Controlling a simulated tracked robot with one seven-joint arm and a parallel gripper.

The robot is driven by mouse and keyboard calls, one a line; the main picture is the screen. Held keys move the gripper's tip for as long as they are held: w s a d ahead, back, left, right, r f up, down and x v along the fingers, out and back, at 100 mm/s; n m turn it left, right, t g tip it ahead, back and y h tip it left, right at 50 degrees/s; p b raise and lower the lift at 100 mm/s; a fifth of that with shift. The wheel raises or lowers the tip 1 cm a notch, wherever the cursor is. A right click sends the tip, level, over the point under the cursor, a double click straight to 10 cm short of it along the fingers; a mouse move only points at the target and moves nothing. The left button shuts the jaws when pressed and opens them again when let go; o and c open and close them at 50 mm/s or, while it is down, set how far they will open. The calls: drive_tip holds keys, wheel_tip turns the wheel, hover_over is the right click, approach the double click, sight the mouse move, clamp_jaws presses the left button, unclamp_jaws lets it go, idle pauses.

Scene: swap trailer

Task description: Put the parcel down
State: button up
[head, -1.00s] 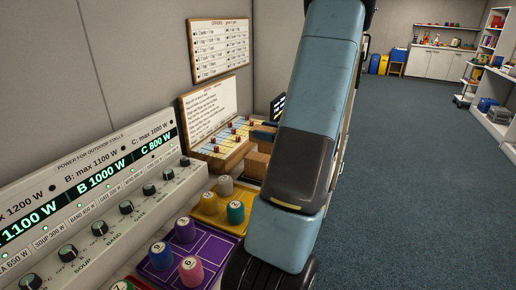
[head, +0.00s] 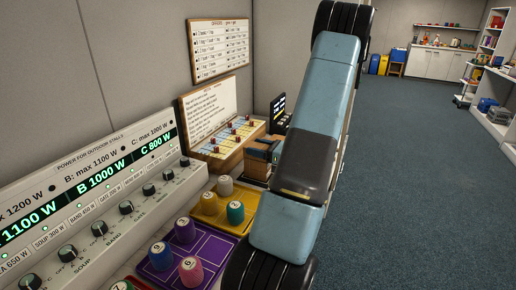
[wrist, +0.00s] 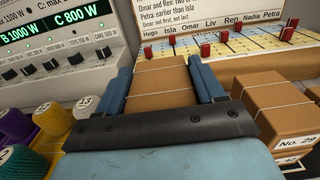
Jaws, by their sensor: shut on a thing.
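My gripper (wrist: 161,90) is shut on a brown parcel (wrist: 160,78) tied with pale string, held between its two blue fingers in the wrist view. The parcel's underside is hidden, so I cannot tell whether it touches a surface. In the head view my gripper (head: 264,149) is partly hidden behind my own arm, in front of the slider board and beyond the yellow tray. A second brown parcel (wrist: 278,99) with string stands to the right in the wrist view, above a "No. 29" label.
The slider board (head: 237,134) with red knobs stands behind the gripper. A yellow tray (head: 222,220) and a purple tray (head: 209,251) hold numbered spools nearer me. A power panel (head: 120,215) with knobs runs along the left. A dark display (head: 278,110) stands at the back.

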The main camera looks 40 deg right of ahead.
drive_tip(key=shift+f, duration=0.1)
drive_tip(key=o, duration=1.1)
